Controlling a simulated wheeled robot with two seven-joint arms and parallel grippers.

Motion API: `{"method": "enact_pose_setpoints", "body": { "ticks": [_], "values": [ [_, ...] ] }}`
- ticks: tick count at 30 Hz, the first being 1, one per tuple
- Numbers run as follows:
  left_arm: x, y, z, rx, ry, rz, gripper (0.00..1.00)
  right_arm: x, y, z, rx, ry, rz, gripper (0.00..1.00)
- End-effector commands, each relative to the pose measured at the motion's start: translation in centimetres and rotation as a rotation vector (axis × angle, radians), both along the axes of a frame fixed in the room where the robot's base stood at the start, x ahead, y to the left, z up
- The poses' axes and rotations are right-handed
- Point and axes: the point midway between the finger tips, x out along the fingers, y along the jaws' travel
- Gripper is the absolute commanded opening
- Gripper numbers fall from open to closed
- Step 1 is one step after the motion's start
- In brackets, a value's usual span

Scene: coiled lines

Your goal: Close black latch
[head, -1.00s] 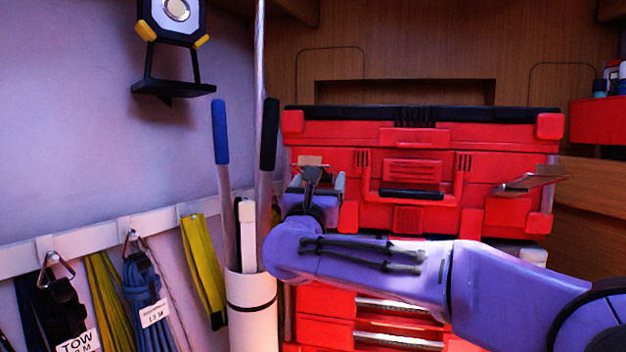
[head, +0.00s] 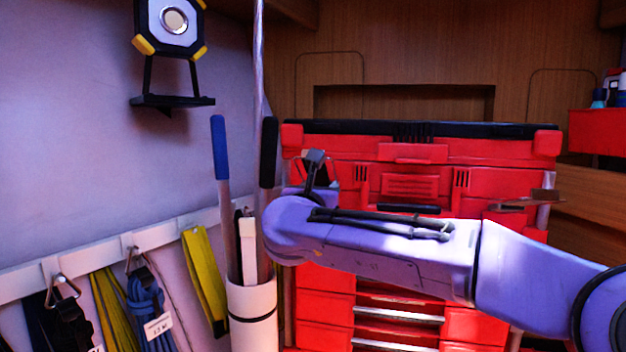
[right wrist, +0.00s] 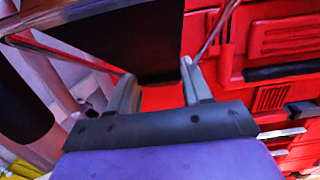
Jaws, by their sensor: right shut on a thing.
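The black latch plate (right wrist: 120,40) with its metal wire frame fills the upper left of the right wrist view. My right gripper's fingers (right wrist: 158,88) stand apart below it, shut on the latch; the exact contact is hard to make out. In the head view my right gripper (head: 316,172) is at the left side of the red toolbox (head: 480,150), partly hidden behind my own wrist, and the latch there is mostly hidden. Another latch flap (head: 530,200) sticks out at the toolbox's right side. My left gripper is not in view.
Long-handled tools with a blue grip (head: 219,150) and a black grip (head: 268,155) stand in a white tube (head: 252,320) left of my wrist. Yellow and blue straps hang on the left wall rail. Red drawers (head: 325,310) lie below the toolbox.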

Motion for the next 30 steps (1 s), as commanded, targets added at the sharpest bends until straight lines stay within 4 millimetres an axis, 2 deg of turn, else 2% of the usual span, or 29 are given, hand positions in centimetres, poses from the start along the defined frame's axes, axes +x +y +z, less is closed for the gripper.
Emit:
{"method": "enact_pose_setpoints", "body": {
  "ticks": [1, 3, 12, 18, 30],
  "values": [
    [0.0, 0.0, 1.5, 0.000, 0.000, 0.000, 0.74, 0.1, 0.1, 0.9, 0.014, 0.034, 0.004, 0.00],
    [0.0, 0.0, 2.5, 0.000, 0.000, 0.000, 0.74, 0.1, 0.2, 1.1, 0.028, 0.082, 0.005, 0.00],
    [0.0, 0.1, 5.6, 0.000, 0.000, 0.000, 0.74, 0.5, 0.0, 1.6, 0.075, 0.234, 0.005, 0.00],
    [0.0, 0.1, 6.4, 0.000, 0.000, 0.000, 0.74, 0.6, 0.0, 1.6, 0.089, 0.280, 0.005, 0.00],
    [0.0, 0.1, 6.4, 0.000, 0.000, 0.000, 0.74, 0.6, 0.0, 1.4, 0.092, 0.292, 0.004, 0.00]
  ]
}}
